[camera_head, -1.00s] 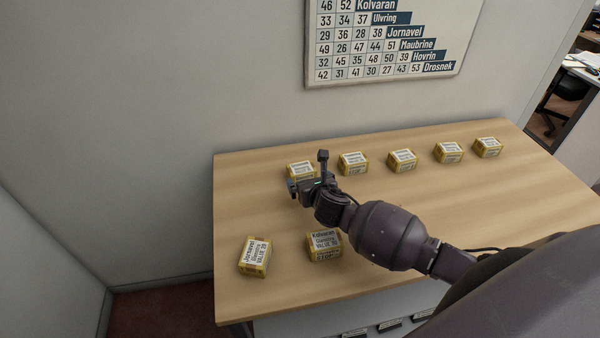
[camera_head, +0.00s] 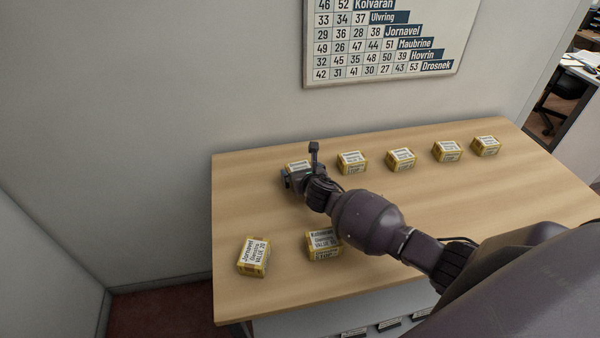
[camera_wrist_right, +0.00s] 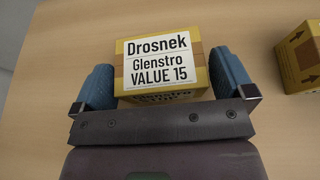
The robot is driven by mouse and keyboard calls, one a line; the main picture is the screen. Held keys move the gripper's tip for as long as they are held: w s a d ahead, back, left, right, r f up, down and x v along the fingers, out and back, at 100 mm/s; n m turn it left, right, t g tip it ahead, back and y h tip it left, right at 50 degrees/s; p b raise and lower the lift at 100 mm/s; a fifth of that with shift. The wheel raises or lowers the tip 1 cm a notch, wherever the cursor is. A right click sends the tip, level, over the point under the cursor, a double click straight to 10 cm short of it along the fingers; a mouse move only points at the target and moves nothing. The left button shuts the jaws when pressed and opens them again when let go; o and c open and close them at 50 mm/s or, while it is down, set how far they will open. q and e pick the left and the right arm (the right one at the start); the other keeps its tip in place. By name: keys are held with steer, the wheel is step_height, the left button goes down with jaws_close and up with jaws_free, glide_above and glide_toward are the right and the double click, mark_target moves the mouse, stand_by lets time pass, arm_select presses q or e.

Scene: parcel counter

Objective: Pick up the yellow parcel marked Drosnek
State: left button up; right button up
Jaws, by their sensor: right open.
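The yellow parcel marked Drosnek (camera_wrist_right: 160,62) has a white label reading "Drosnek Glenstro VALUE 15" in the right wrist view. It lies between the two blue fingers of my right gripper (camera_wrist_right: 164,84), which is open, with a small gap showing on each side. In the head view the same parcel (camera_head: 297,164) is at the back left of the counter, partly hidden behind my right gripper (camera_head: 289,179). My left gripper is not in view.
The wooden counter (camera_head: 450,200) holds a back row of similar yellow parcels, the nearest neighbour (camera_head: 352,162) to the right. The Jornavel parcel (camera_head: 254,256) and Kolvaran parcel (camera_head: 322,245) lie in front. A wall chart (camera_head: 385,40) hangs behind.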

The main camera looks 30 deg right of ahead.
steer(key=shift+c, duration=0.3)
steer(key=c, duration=0.7)
steer(key=shift+r, duration=0.1)
steer(key=shift+c, duration=0.2)
